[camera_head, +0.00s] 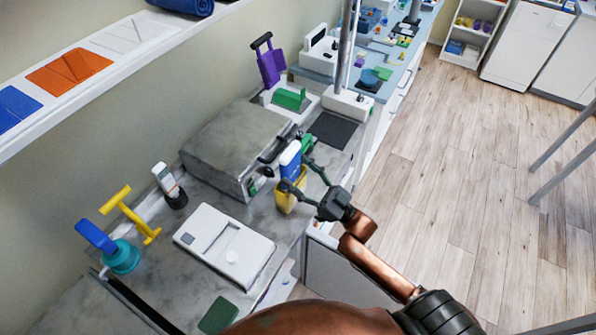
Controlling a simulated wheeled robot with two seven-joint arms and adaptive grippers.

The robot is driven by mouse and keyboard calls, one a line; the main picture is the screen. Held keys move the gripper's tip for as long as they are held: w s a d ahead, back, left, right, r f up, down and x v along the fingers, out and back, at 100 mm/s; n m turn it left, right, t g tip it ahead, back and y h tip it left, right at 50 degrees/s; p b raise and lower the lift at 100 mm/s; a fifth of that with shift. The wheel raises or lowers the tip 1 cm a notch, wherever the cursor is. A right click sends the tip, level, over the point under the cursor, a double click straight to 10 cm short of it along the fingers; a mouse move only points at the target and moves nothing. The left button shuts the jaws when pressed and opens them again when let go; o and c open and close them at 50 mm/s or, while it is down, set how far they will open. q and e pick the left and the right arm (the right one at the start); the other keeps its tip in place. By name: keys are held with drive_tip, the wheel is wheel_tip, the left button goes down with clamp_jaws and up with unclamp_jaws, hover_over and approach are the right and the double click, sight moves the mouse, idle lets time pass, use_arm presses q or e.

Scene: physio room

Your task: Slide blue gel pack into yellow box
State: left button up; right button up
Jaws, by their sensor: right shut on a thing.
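The small yellow box stands near the front edge of the grey marble counter. My right gripper (298,173) comes in from the lower right and is shut on the blue gel pack, just above the box. One dark finger crosses in front of the box's rim. My left gripper is not in view.
A grey case (223,148) stands close behind the box. A white flat device (226,243) lies to the left. A dark green pad (218,315) lies nearer. A dark mat (333,130) is beyond the box. Wooden floor (440,190) is open to the right.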

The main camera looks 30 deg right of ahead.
sight(295, 152)
drive_tip(key=o, duration=1.5)
drive_tip(key=shift+r+p, duration=3.3)
drive_tip(key=shift+r, duration=0.5)
use_arm(q)
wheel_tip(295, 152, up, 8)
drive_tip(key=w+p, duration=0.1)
drive_tip(key=p, duration=0.1)
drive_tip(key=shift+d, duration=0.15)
use_arm(e)
drive_tip(key=shift+a+r, duration=0.25)
drive_tip(key=shift+r, duration=0.2)
drive_tip(key=shift+a+r, duration=0.2)
drive_tip(key=shift+r, duration=0.25)
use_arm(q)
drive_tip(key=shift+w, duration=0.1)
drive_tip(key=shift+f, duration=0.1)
